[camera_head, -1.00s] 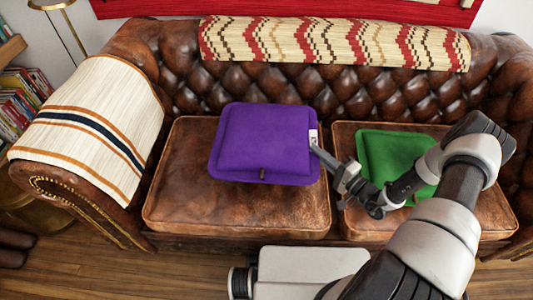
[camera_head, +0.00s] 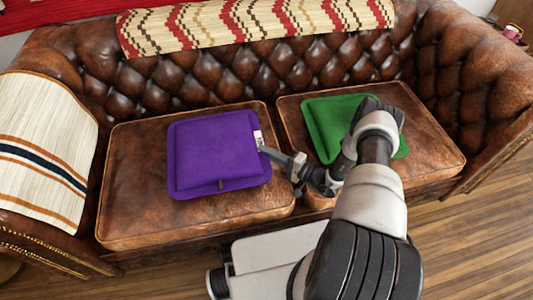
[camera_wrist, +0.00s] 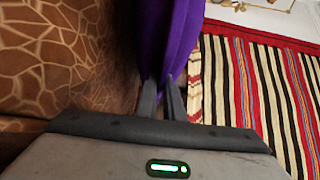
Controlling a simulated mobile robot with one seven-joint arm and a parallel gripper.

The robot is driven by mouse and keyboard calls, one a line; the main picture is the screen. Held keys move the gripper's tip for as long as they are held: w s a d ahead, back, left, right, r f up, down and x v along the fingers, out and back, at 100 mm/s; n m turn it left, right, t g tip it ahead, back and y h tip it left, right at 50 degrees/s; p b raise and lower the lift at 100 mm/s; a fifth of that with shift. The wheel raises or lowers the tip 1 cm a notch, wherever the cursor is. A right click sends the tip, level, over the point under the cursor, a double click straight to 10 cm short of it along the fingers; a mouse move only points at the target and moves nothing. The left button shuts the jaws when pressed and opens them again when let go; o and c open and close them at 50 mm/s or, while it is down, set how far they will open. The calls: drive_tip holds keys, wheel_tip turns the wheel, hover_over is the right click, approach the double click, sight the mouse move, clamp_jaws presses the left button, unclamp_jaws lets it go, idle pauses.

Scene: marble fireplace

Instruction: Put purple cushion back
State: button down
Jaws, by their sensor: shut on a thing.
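The purple cushion (camera_head: 218,152) shows over the left seat of the brown leather sofa in the head view. My gripper (camera_head: 261,147) is shut on its right edge, near a small white label. In the wrist view the purple cushion (camera_wrist: 180,40) runs up from between the two fingers (camera_wrist: 161,98), seen edge-on. Whether the cushion touches the seat is hard to tell. A green cushion (camera_head: 330,122) lies on the right seat, partly hidden behind my arm.
The brown sofa seat (camera_head: 140,215) has bare leather around the purple cushion. A zigzag-patterned throw (camera_head: 250,22) covers the backrest top, and a striped cloth (camera_head: 42,150) covers the left armrest. Wooden floor (camera_head: 470,240) is open at the lower right.

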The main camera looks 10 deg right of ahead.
drive_tip(key=shift+r, duration=0.15)
drive_tip(key=c, duration=1.9)
unclamp_jaws()
drive_tip(key=shift+f, duration=0.2)
drive_tip(key=shift+d+r, duration=0.1)
drive_tip(key=shift+r, duration=0.1)
drive_tip(key=p+v, duration=0.1)
drive_tip(key=v, duration=1.1)
drive_tip(key=shift+p, duration=0.35)
